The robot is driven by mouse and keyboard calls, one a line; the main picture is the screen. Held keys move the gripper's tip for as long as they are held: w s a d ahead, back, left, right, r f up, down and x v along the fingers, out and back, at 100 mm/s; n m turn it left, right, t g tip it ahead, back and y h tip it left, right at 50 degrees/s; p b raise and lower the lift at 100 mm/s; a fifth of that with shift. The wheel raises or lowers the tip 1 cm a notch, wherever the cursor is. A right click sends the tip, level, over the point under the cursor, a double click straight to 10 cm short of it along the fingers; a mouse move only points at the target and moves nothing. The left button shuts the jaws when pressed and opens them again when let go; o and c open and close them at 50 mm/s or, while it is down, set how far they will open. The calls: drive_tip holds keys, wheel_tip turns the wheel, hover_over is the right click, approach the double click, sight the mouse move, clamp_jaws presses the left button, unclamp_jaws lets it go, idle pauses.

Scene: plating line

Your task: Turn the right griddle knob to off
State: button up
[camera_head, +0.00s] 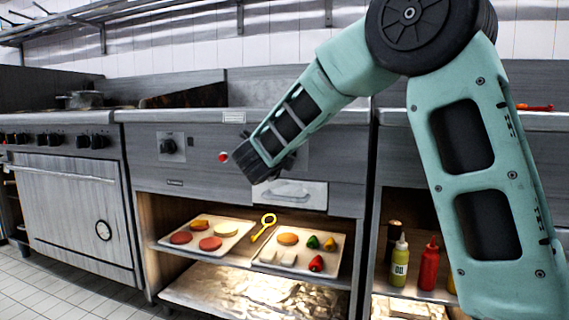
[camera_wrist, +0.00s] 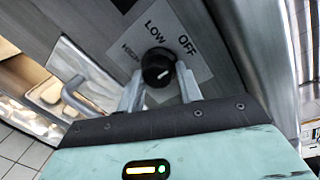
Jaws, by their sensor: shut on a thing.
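The right griddle knob (camera_wrist: 157,63) is black and round, with a short pale mark on its face, in the wrist view. It sits on a pale plate (camera_wrist: 199,70) printed HIGH, LOW and OFF. The fingers of my gripper (camera_wrist: 159,78) stand on either side of the knob and are shut on it. Which label the mark points to is hard to tell. In the head view my gripper (camera_head: 268,172) is at the griddle's front panel and hides this knob. The left griddle knob (camera_head: 169,146) is clear of it.
A red light (camera_head: 223,157) is on the panel left of my gripper. A drawer with a handle (camera_head: 290,193) is just below. Food trays (camera_head: 252,264) lie on the shelf underneath. Bottles (camera_head: 429,262) stand at the right. An oven (camera_head: 75,205) is at the left.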

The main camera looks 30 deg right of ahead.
drive_tip(key=shift+d+f, duration=0.1)
drive_tip(key=shift+d, duration=0.1)
idle(0.4)
drive_tip(key=o, duration=0.9)
drive_tip(key=shift+w, duration=0.1)
drive_tip(key=shift+o, duration=0.2)
drive_tip(key=p+v, duration=0.4)
drive_tip(key=v, duration=1.3)
drive_tip(key=shift+a+p, duration=0.2)
drive_tip(key=shift+p, duration=0.15)
